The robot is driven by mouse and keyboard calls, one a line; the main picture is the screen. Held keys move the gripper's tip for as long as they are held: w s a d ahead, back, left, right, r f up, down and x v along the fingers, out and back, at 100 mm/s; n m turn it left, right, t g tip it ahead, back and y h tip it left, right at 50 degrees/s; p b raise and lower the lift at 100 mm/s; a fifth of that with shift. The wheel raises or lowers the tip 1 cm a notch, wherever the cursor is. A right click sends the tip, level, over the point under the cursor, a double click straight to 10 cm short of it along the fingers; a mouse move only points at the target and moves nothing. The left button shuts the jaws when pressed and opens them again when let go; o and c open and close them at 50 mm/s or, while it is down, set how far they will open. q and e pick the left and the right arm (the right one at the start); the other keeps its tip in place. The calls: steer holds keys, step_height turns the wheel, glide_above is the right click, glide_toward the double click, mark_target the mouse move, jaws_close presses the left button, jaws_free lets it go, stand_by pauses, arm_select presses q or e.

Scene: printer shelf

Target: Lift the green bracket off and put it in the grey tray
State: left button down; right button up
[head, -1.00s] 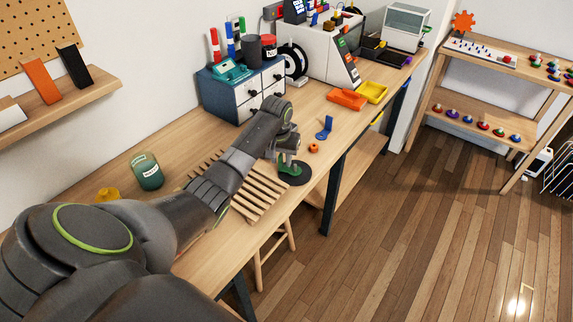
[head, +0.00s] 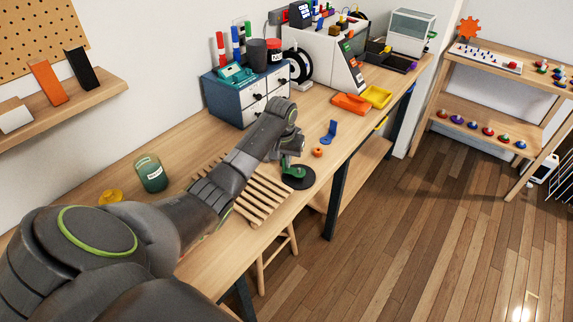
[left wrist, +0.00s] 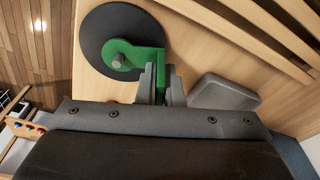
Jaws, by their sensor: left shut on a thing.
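The green bracket (left wrist: 145,56) sits at a round black disc (left wrist: 101,32), with its ring end around a short grey peg (left wrist: 118,61). In the head view the bracket (head: 296,171) shows low beside my left gripper (head: 291,160), over the black disc (head: 299,184). In the left wrist view my left gripper (left wrist: 161,82) is shut on the bracket's upright end. A flat grey shape with rounded corners, likely the grey tray (left wrist: 223,92), lies just right of the fingers there; its inside cannot be made out. My right gripper is not in view.
A slatted wooden rack (head: 262,197) lies left of the disc, under my arm. An orange ring (head: 317,152) and a blue bracket (head: 329,132) lie beyond the disc. Orange (head: 351,104) and yellow (head: 377,96) trays are farther back. The bench's front edge is close to the disc.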

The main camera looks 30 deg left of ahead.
arm_select(q)
step_height(320, 180, up, 9)
steer(key=shift+f+b, duration=0.1)
steer(key=shift+b, duration=0.4)
steer(key=shift+r+p, duration=0.3)
steer(key=shift+r, duration=0.15)
steer(key=shift+r+p, duration=0.5)
steer(key=shift+p, duration=0.2)
step_height(320, 180, up, 3)
steer(key=p, duration=0.4)
steer(key=shift+f, duration=0.1)
